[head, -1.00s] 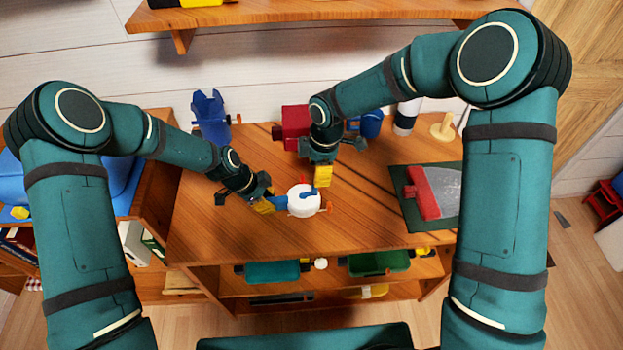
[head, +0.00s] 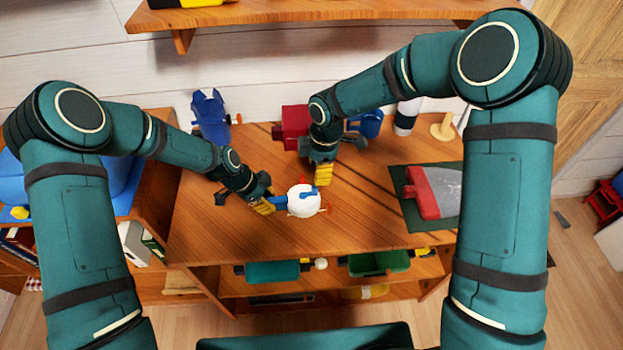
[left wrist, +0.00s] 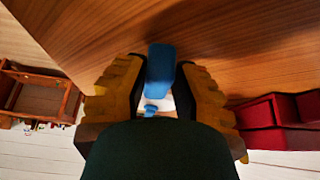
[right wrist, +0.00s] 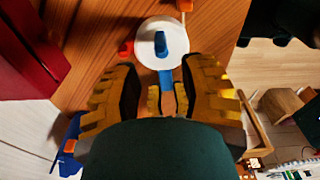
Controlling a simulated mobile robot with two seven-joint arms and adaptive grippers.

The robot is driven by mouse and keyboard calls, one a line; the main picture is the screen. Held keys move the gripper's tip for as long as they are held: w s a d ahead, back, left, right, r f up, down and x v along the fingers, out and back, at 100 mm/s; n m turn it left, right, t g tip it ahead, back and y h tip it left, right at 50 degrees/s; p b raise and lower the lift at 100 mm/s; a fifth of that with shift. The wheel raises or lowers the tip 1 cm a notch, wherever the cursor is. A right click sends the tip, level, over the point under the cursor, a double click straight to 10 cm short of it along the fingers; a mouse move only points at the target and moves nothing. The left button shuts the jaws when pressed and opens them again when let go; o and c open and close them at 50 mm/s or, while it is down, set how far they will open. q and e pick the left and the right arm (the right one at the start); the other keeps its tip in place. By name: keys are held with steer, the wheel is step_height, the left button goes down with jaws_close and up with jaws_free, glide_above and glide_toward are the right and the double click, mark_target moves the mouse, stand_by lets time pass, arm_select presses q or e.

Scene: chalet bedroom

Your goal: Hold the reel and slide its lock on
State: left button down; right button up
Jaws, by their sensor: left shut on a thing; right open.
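The reel (head: 304,203) is a round white body on the wooden tabletop, with a blue handle (head: 280,201) on its left. Its small red and orange parts stick out at the rim. My left gripper (head: 264,206) is shut on the blue handle, which lies between its fingers in the left wrist view (left wrist: 160,70). My right gripper (head: 323,178) is open and empty, just behind and above the reel. In the right wrist view the white face (right wrist: 148,52) has a blue knob (right wrist: 160,44) near its middle. I cannot tell which small part is the lock.
A red box (head: 294,120) and a blue mug (head: 370,123) stand at the back near my right gripper. A blue object (head: 210,118) stands back left. A dark mat (head: 401,187) with a red-edged item lies right. The tabletop's front (head: 240,246) is clear.

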mark_target(303, 177)
steer(key=w+a+n+t+h, duration=0.15)
steer(key=w+a+n, duration=0.3)
steer(key=n, duration=1.35)
steer(key=shift+y, duration=0.25)
steer(key=shift+w+d+f, duration=0.1)
steer(key=shift+w+f, duration=0.15)
steer(key=shift+f, duration=1.4)
steer(key=shift+w+d+f, duration=0.15)
steer(key=shift+w+f, duration=0.1)
steer(key=shift+f, duration=1.45)
steer(key=shift+w+d+f, duration=0.1)
steer(key=shift+w+f, duration=0.15)
steer(key=shift+f, duration=1.4)
jaws_close()
